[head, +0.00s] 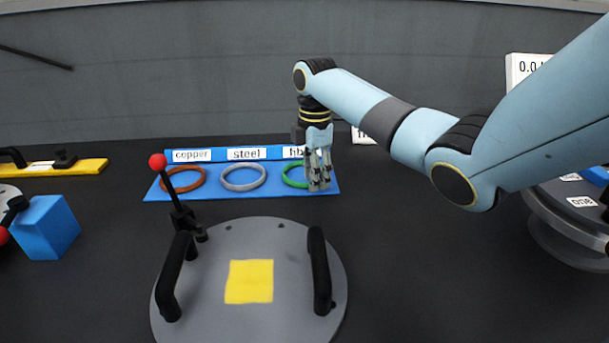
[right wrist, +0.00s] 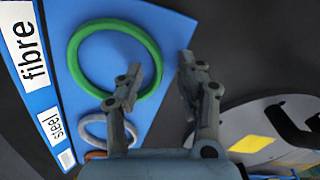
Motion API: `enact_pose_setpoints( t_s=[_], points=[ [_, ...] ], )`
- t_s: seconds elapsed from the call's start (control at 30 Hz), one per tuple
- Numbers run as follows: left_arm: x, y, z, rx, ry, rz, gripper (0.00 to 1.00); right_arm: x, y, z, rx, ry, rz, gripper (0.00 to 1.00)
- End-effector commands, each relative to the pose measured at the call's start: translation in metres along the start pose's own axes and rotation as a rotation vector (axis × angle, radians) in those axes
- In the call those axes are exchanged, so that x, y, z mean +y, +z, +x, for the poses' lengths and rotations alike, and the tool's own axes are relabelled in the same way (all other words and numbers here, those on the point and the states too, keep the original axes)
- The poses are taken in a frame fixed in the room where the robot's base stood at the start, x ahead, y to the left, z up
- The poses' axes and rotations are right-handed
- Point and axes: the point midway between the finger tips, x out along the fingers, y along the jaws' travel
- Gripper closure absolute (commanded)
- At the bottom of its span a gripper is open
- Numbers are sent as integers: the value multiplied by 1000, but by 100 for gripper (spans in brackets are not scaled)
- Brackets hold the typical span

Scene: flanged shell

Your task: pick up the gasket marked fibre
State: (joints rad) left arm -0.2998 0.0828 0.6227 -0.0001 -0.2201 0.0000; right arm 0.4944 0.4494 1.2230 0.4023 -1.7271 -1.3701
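In the right wrist view the green gasket (right wrist: 78,50) lies beside the label "fibre" (right wrist: 26,50). My right gripper (head: 319,186) is over the right side of this ring. In the right wrist view its fingers (right wrist: 160,64) are apart, one over the ring's inside and one outside the band, with nothing held. I cannot tell how far above the board the tips are. My left gripper is not in view.
A copper-coloured ring (head: 181,190) and a grey steel ring (head: 243,187) lie left on the board. A round grey lid (head: 210,300) with black handles and a red-knobbed lever (head: 158,162) stands in front. A blue block (head: 45,228) is at left.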

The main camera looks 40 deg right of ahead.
Motion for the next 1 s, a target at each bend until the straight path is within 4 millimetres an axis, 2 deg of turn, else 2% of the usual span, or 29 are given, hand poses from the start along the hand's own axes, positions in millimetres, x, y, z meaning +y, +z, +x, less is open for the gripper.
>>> enact_pose_setpoints(
  t_s=[0.1,0.33,0.6,1.0],
  points=[
    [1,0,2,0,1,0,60,0,0,10,0,0,0,62],
    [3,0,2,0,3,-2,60,0,0,10,0,1,0,64],
    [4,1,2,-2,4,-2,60,0,0,10,0,2,-1,99],
    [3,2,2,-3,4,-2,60,1,0,9,0,2,-1,100]
  ],
)
